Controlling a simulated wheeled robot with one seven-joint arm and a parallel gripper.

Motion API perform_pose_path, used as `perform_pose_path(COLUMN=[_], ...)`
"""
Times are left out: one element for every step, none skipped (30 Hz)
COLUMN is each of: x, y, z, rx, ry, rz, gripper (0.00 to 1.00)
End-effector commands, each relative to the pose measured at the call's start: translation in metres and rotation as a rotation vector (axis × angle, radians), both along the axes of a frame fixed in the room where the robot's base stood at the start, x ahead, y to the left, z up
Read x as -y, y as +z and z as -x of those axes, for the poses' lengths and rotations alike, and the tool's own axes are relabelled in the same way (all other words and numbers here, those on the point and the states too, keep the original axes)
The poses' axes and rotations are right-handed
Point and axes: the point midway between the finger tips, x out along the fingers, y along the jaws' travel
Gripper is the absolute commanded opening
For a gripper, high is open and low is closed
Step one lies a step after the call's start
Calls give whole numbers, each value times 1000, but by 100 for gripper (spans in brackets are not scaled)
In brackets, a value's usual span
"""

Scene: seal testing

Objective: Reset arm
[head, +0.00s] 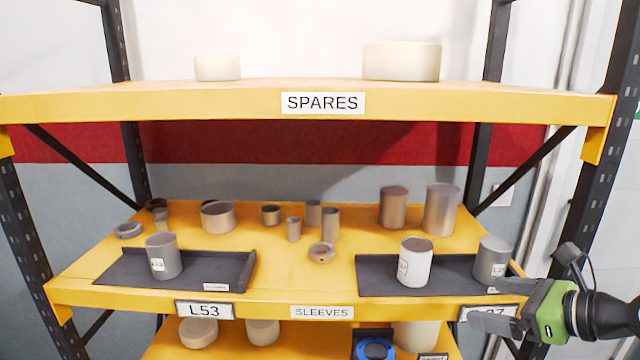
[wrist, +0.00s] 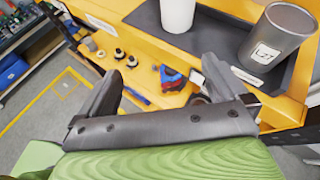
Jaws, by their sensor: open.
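My gripper (head: 490,322) is at the lower right of the head view, just in front of the right end of the sleeves shelf's front edge. In the wrist view its two dark fingers (wrist: 158,85) stand apart with nothing between them. A white labelled cylinder (head: 414,262) and a grey labelled cylinder (head: 493,259) stand upright on the right dark tray (head: 375,275). Both also show at the top of the wrist view, the white one (wrist: 177,14) cut off by the frame and the grey one (wrist: 277,38) at the right. My gripper is apart from both.
A left dark tray (head: 215,272) holds another grey cylinder (head: 163,256). Several sleeves and rings stand behind on the yellow shelf (head: 305,280). The shelf's front edge and right rack post (head: 597,180) are close to my arm. A blue object (head: 374,346) sits on the lower shelf.

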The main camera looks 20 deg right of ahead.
Motion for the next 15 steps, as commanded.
perform_pose_path(x=[-9, -14, -23, -30, -37, -47, -55, -64, -75, -85, -94, -108, -119, -131, -146], y=[-7, -12, -19, -25, -30, -38, -44, -50, -59, -65, -71, -79, -85, -92, -99], z=[-7, -11, -16, -20, -24, -28, -32, -35, -38, -40, -41, -42, -42, -41, -38], rx=[-22, -36, -56, -71, -87, -108, -125, -141, -163, -177, -194, -213, -228, -242, -258], ry=[32, 51, 81, 108, 136, 176, 209, 243, 290, 332, 374, 438, 490, 550, 636], rz=[33, 53, 87, 115, 146, 191, 226, 264, 317, 360, 406, 476, 533, 597, 690], gripper=[100, 100, 100, 100, 100, 100, 100, 100, 100, 100, 100, 100, 100, 100, 100])
